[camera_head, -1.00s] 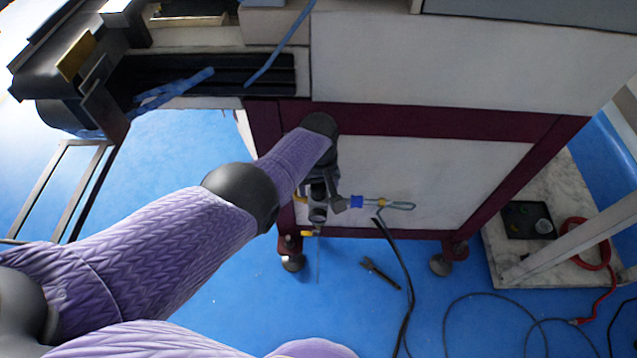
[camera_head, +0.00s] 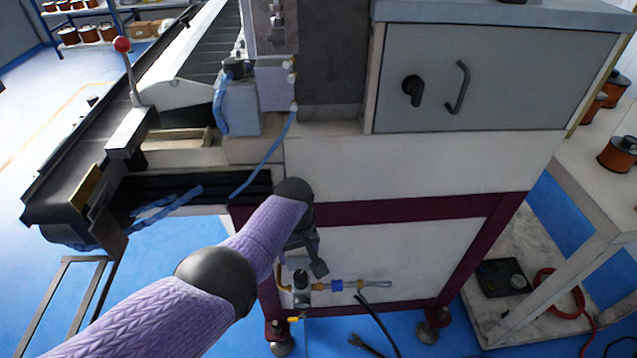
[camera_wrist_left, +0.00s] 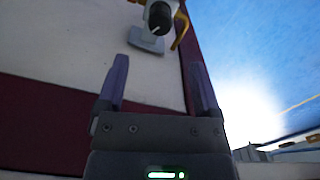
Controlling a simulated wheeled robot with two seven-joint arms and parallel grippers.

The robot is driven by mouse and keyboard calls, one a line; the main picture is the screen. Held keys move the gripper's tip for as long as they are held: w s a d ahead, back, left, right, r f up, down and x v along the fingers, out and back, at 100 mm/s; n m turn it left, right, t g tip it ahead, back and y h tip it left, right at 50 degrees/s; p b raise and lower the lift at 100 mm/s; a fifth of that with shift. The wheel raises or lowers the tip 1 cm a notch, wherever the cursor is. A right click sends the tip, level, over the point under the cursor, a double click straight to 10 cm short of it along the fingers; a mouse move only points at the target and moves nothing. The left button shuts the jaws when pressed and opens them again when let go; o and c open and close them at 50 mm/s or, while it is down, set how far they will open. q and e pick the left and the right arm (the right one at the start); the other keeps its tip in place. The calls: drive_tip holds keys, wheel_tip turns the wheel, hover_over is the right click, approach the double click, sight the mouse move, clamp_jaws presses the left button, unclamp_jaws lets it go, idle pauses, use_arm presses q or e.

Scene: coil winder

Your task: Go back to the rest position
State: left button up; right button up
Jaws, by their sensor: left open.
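My left gripper (camera_head: 316,264) hangs in front of the machine's lower white panel, dark and partly hidden by its own wrist. In the left wrist view its two fingers (camera_wrist_left: 160,80) stand apart with nothing between them. A valve fitting with a brass and blue hose connector (camera_head: 342,286) sits on the panel just below the gripper. In the wrist view a black-tipped fitting (camera_wrist_left: 158,16) lies beyond the fingertips, apart from them. My right gripper is not in view.
The machine cabinet (camera_head: 420,165) with its maroon frame (camera_head: 400,212) fills the middle. A winder bed (camera_head: 70,185) juts out at the left. A dark cable (camera_head: 378,325) and a tool (camera_head: 362,344) lie on the blue floor. A table with spools (camera_head: 618,153) stands at the right.

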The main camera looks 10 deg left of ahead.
use_arm(q)
drive_tip(key=s+a+f+m+p, duration=0.1)
drive_tip(key=s+a+f+m, duration=0.25)
drive_tip(key=s+f, duration=1.35)
drive_tip(key=s+a+f+m, duration=0.1)
drive_tip(key=s, duration=0.9)
drive_tip(key=s+a+f+m+p, duration=0.1)
drive_tip(key=s+a+m, duration=0.1)
drive_tip(key=s, duration=0.8)
drive_tip(key=s+a+f+m, duration=0.1)
drive_tip(key=s+a+m, duration=0.1)
drive_tip(key=s, duration=0.8)
drive_tip(key=shift+s+f+g+y, duration=0.15)
drive_tip(key=shift+f+g+y, duration=0.15)
drive_tip(key=shift+f+y, duration=0.1)
drive_tip(key=shift+m, duration=0.25)
